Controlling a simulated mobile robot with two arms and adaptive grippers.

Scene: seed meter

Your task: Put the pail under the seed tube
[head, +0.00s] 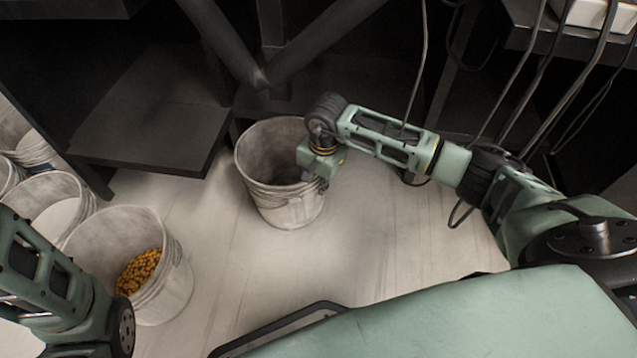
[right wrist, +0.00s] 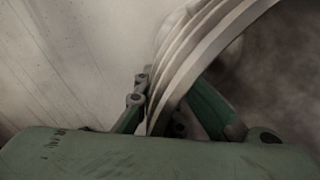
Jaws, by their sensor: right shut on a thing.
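A pale, worn pail (head: 284,209) stands upright on the floor in the middle of the head view, and its visible inside is dark and looks empty. My right gripper (head: 313,180) is at the pail's right rim. In the right wrist view, the fingers of my right gripper (right wrist: 165,112) are on either side of the ribbed rim of the pail (right wrist: 205,40), shut on it. The dark seed tube (head: 262,76) appears to be the pipe junction above and behind the pail, where slanting pipes meet. My left arm shows at the lower left, but its fingers are out of view.
Another pail (head: 178,285) with orange-yellow seeds stands at the lower left, with more pails (head: 45,190) along the left edge. A dark low platform (head: 150,135) lies left of the held pail. Cables hang at the right. Bare floor (head: 375,235) is clear.

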